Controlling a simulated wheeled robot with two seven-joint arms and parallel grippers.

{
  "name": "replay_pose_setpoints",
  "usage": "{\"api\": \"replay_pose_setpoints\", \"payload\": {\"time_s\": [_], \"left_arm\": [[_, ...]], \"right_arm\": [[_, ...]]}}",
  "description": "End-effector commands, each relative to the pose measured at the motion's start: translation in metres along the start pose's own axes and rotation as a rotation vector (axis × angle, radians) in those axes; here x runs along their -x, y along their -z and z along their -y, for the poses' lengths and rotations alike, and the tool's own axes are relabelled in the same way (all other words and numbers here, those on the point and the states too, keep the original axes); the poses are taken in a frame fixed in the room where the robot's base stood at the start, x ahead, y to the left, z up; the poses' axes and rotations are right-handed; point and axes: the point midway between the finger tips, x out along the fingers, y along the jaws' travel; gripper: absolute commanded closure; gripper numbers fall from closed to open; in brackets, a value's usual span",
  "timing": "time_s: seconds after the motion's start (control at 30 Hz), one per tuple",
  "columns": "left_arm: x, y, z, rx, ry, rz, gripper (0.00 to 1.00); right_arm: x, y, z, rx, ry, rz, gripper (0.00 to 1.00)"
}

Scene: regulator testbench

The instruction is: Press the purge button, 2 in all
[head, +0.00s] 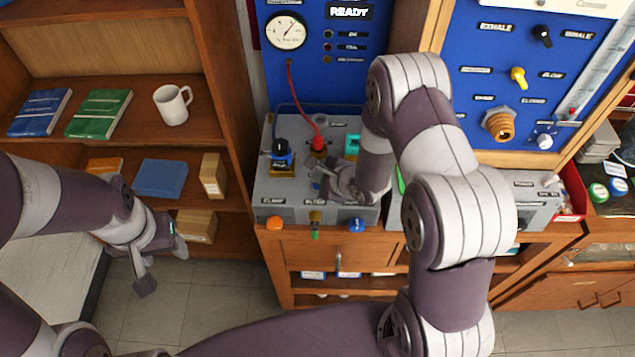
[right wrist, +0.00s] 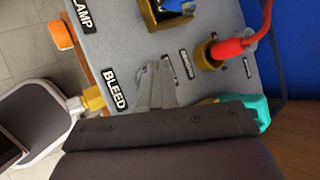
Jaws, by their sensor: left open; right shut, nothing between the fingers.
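No purge button can be made out; my right gripper and arm cover part of the grey bench unit (head: 270,195). My right gripper (head: 322,182) is shut and empty, its fingertips low over the unit's top behind the BLEED label. In the right wrist view the closed fingers (right wrist: 155,85) lie between the BLEED label (right wrist: 115,88) and a small label (right wrist: 186,64) too small to read; contact cannot be told. My left gripper (head: 163,268) is open and empty, hanging over the floor in front of the shelf.
A red hose plug (head: 318,143) in a brass fitting and a blue-black clamp (head: 282,152) stand behind the right gripper. An orange knob (head: 274,223), a brass valve (head: 315,218) and a blue knob (head: 356,225) line the front edge. A gauge (head: 286,31) and READY display (head: 349,12) are above.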

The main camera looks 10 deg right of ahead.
Motion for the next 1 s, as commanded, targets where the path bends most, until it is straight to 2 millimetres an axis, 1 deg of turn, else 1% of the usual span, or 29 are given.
{"api": "replay_pose_setpoints", "payload": {"time_s": [1.0], "left_arm": [[-0.0039,-0.0005,0.0,0.0,0.0,0.0,0.43]], "right_arm": [[-0.006,0.0046,-0.0046,0.0,0.0,-0.001,1.0]]}}
